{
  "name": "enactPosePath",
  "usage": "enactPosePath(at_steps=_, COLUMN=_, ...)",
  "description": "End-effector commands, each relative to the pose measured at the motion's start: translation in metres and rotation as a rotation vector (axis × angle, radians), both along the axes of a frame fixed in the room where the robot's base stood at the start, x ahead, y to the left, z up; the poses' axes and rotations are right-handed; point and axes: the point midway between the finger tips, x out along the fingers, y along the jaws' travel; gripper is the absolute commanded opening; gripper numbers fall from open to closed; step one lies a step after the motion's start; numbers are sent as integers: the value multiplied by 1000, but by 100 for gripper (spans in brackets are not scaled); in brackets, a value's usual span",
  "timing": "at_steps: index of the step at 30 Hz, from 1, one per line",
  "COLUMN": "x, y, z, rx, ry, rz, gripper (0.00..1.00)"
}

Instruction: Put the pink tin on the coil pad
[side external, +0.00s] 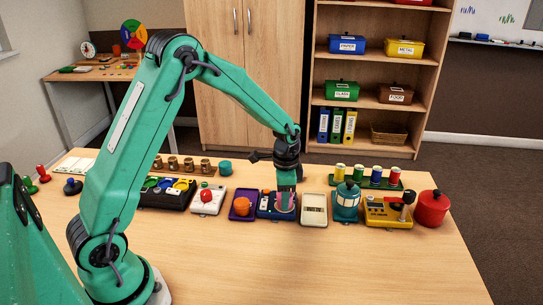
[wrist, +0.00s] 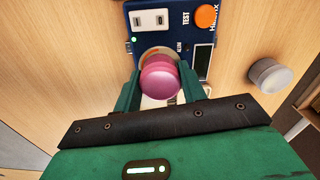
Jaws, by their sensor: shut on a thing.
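The pink tin (wrist: 160,82) is between the two fingers of my gripper (wrist: 158,88) in the wrist view, and the fingers are shut on it. It shows small in the side view (side external: 284,198) under my gripper (side external: 286,188). Below it is a blue device (wrist: 172,18) with white switches, an orange button and a TEST label; it also shows in the side view (side external: 265,207). The coil pad (wrist: 150,53) on this device is a round pale and orange patch, mostly hidden by the tin. I cannot tell whether the tin touches the pad.
A purple tray (side external: 236,216) with an orange cup stands left of the blue device. A cream scale-like box (side external: 314,211) stands close on its right, then a teal lantern (side external: 346,203). A grey cylinder (wrist: 270,75) stands nearby. The front of the table is clear.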

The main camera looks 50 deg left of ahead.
Motion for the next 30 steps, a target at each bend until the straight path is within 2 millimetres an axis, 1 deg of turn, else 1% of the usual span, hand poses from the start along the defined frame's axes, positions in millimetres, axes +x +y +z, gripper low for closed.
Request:
enactPosePath(at_steps=5, x=0, y=0, z=-2, rx=0, ry=0, rz=0, gripper=17)
enactPosePath(at_steps=6, x=0, y=0, z=-3, rx=0, ry=0, rz=0, gripper=43)
enactPosePath(at_steps=8, x=0, y=0, z=-3, rx=0, ry=0, rz=0, gripper=55)
enactPosePath(at_steps=9, x=0, y=0, z=-3, rx=0, ry=0, rz=0, gripper=62)
enactPosePath(at_steps=17, x=0, y=0, z=-2, rx=0, ry=0, rz=0, gripper=63)
enactPosePath(at_steps=22, x=0, y=0, z=1, rx=0, ry=-1, rz=0, gripper=63)
enactPosePath(at_steps=26, x=1, y=0, z=9, rx=0, ry=-3, rz=0, gripper=63)
enactPosePath(at_steps=30, x=1, y=0, z=25, rx=1, ry=-4, rz=0, gripper=63)
